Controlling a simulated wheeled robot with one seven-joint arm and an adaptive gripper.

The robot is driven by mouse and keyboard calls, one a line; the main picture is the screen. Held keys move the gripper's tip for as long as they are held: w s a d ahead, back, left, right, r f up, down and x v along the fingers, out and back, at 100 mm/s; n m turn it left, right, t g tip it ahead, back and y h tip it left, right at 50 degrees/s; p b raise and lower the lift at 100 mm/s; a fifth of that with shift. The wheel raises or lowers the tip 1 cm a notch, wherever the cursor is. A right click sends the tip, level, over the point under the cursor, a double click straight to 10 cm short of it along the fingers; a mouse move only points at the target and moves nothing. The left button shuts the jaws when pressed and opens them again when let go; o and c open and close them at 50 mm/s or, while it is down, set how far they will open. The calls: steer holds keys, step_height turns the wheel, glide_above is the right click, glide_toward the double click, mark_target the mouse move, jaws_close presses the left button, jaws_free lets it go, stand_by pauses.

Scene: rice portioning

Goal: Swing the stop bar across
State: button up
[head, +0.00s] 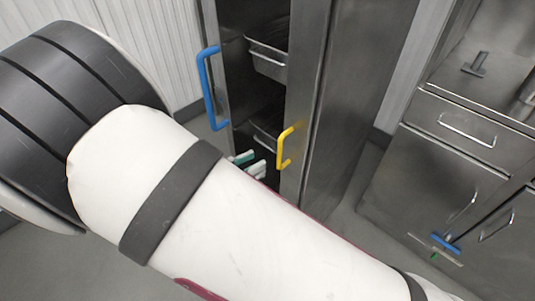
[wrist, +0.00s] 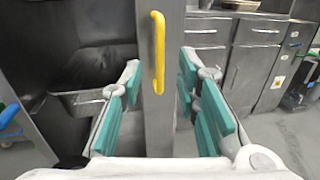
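My gripper (wrist: 160,112) is open, with teal-padded fingers on either side of a narrow upright steel edge (wrist: 172,70) in the wrist view. Neither pad clearly touches it. I cannot surely pick out a stop bar.
The cabinet stands open with metal trays (head: 268,60) inside. A blue handle (head: 209,88) is on its left door. A steel counter with drawers (head: 470,132) stands at right, with a blue item (head: 446,242) low in front. Grey floor lies between.

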steer(key=shift+v, duration=1.65)
